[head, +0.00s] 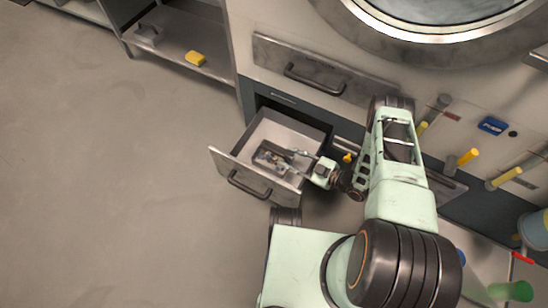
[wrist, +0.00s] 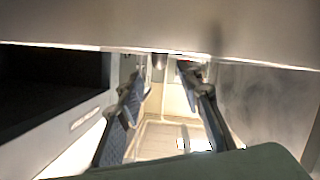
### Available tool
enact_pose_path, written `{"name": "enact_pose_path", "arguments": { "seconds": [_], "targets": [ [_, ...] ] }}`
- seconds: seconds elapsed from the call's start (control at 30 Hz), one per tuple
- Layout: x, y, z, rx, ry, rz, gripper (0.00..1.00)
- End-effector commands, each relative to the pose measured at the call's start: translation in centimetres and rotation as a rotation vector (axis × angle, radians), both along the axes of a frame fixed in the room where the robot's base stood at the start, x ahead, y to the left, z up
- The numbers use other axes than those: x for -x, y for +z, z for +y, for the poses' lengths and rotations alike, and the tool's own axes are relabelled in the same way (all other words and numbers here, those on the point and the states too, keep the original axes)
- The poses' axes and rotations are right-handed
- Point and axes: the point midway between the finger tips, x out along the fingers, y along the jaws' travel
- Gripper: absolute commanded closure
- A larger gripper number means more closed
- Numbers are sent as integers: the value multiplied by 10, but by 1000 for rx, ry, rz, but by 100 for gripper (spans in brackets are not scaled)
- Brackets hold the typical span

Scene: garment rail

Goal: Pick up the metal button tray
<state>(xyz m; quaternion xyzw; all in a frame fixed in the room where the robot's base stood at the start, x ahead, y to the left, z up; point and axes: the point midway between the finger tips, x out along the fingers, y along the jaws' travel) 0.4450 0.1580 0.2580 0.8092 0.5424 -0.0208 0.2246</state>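Contact with the tray cannot be made out.
A closed drawer with a dark handle (head: 315,80) is above the open one. A low shelf (head: 177,42) at the upper left holds a yellow block (head: 195,58). Yellow-ended handles (head: 467,157) stick out at the right. The floor at left is clear.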

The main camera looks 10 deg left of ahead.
Motion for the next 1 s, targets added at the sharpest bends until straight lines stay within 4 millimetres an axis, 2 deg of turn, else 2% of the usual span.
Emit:
{"name": "enact_pose_path", "arguments": {
  "seconds": [0.1,0.37,0.6,0.87,1.0],
  "targets": [
    [-8,-8,18,-1,3,-2,67],
    [-17,-15,37,1,3,-2,67],
    [-31,-26,68,1,2,-3,67],
    [-34,-25,73,1,1,-2,67],
    [-33,-25,73,1,1,-2,81]
  ]
}}
